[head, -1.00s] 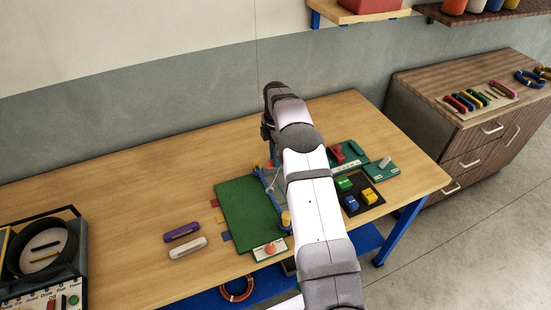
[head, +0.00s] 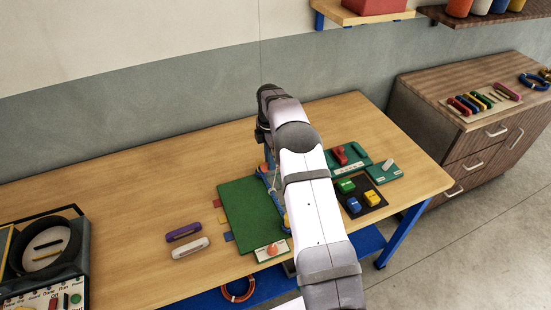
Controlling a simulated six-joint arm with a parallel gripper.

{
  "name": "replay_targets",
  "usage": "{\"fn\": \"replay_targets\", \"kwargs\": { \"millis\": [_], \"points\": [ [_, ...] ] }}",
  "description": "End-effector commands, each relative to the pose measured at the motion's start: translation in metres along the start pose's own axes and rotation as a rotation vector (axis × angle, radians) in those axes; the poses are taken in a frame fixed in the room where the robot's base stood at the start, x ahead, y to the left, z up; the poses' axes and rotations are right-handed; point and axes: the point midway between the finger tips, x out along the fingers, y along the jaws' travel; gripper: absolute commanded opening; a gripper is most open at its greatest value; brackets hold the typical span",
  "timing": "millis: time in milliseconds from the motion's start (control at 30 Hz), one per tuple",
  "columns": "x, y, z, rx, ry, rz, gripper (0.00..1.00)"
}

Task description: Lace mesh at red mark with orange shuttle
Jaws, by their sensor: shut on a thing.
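My arm reaches over the bench from the lower right in the head view and bends down at its far end. My gripper and anything in its jaws are hidden behind the arm's own links. Under the arm lies the green work mat (head: 240,205). A blue net frame (head: 266,178) stands at its right edge, with a yellow knob (head: 286,220) at the near end. The arm covers much of the frame. The mesh, the red mark and the orange shuttle cannot be made out.
A purple shuttle (head: 183,232) and a white shuttle (head: 190,248) lie left of the mat. A card with an orange disc (head: 271,250) is at the mat's front. A dark tray (head: 357,207) with coloured blocks and green boards (head: 384,173) lie to the right. The bench's left middle is clear.

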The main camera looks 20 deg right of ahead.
Motion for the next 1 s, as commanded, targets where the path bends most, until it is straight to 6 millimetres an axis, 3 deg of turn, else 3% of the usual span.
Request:
{"fn": "replay_targets", "kwargs": {
  "millis": [1000],
  "points": [
    [-0.001, 0.0, -0.083, 0.0, 0.0, 0.001, 0.0]
  ]
}}
